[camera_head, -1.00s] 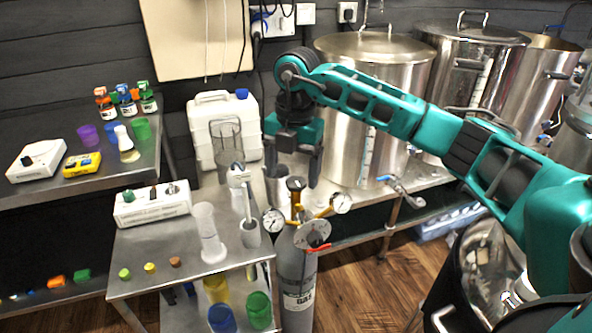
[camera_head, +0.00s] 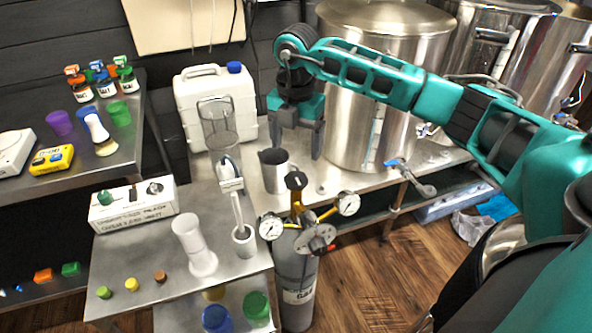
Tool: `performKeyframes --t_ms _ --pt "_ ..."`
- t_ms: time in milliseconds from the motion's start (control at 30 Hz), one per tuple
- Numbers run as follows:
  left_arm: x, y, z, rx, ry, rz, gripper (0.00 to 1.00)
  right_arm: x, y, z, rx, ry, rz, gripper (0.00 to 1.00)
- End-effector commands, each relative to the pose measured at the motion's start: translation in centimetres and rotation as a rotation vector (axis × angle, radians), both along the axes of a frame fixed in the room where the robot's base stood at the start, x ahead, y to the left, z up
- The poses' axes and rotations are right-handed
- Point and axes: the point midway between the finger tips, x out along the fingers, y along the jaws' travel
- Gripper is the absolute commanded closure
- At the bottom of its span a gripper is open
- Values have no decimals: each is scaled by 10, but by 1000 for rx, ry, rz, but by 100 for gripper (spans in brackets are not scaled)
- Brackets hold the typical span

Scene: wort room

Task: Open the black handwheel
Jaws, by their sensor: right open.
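The black handwheel (camera_head: 297,181) is a small dark round knob on top of the yellow brass valve of a grey gas cylinder (camera_head: 294,275). Two round gauges flank it, one left (camera_head: 271,227) and one right (camera_head: 348,203). A larger grey disc (camera_head: 315,238) with a red part sits below, at the front. My right gripper (camera_head: 297,150) is open and empty, with its fingers pointing down. In the picture it is above the handwheel and apart from it. My left gripper is not in view.
A steel jug (camera_head: 274,170) stands on the bench just behind the handwheel. A white canister (camera_head: 216,105) and large steel pots (camera_head: 385,100) stand behind. A steel cart (camera_head: 225,258) with a white cylinder and control box is at left.

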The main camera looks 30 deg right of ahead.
Motion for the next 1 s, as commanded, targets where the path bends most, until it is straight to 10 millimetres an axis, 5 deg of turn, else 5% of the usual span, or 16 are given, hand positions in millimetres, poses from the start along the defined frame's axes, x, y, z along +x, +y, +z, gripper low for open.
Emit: performKeyframes --t_ms 400,867,1000 --pt "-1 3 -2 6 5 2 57 0 0 -77 0 2 -1 19" --pt "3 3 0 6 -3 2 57 0 0 -89 1 -1 1 19" --pt "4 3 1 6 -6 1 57 0 0 -89 1 -1 1 32"
